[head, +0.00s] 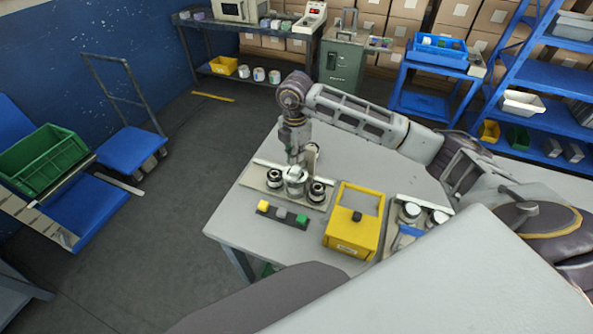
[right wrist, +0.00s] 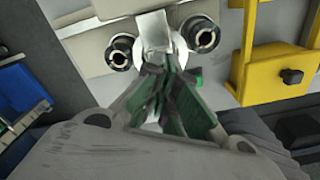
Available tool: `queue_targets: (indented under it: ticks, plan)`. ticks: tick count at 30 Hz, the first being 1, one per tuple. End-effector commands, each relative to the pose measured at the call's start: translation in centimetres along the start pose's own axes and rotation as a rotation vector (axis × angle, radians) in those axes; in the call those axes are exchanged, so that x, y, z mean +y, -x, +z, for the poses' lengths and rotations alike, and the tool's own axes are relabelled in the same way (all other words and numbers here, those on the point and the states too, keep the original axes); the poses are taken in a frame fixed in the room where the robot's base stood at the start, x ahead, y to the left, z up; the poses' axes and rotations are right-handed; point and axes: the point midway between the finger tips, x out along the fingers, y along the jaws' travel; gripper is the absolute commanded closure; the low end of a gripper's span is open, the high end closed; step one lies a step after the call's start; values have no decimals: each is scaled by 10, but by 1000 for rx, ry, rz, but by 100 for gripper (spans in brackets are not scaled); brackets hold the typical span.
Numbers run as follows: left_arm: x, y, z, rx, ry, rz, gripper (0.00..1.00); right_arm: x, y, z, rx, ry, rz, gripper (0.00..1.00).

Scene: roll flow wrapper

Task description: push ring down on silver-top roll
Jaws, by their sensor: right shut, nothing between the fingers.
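My right gripper (head: 293,162) points down over a pale fixture plate (head: 257,180) on the table. Below it stands a silver-white roll (head: 294,186), between two dark-ringed rolls, one on the left (head: 274,180) and one on the right (head: 317,191). In the right wrist view the green-padded fingers (right wrist: 168,72) are shut and empty. They overlap the pale round top of the middle roll (right wrist: 183,72). The fingers hide part of it, so I cannot tell whether they touch it or how a ring sits there. My left gripper is out of view.
A yellow box frame (head: 353,225) stands right of the fixture. In front of the fixture is a dark strip (head: 272,213) with coloured blocks. Another plate with white-topped rolls (head: 409,212) lies farther right. The table's left end (head: 228,222) is clear.

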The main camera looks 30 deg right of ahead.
Motion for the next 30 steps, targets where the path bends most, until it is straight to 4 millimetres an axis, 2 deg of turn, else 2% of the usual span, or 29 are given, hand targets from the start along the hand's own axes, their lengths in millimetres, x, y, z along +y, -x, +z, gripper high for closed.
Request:
queue_targets:
  ticks: [12, 30]
  plan:
    - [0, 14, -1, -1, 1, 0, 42, 0, 22, 0, 0, 0, 1, 100]
    - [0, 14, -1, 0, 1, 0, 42, 0, 21, 0, 0, 0, 0, 100]
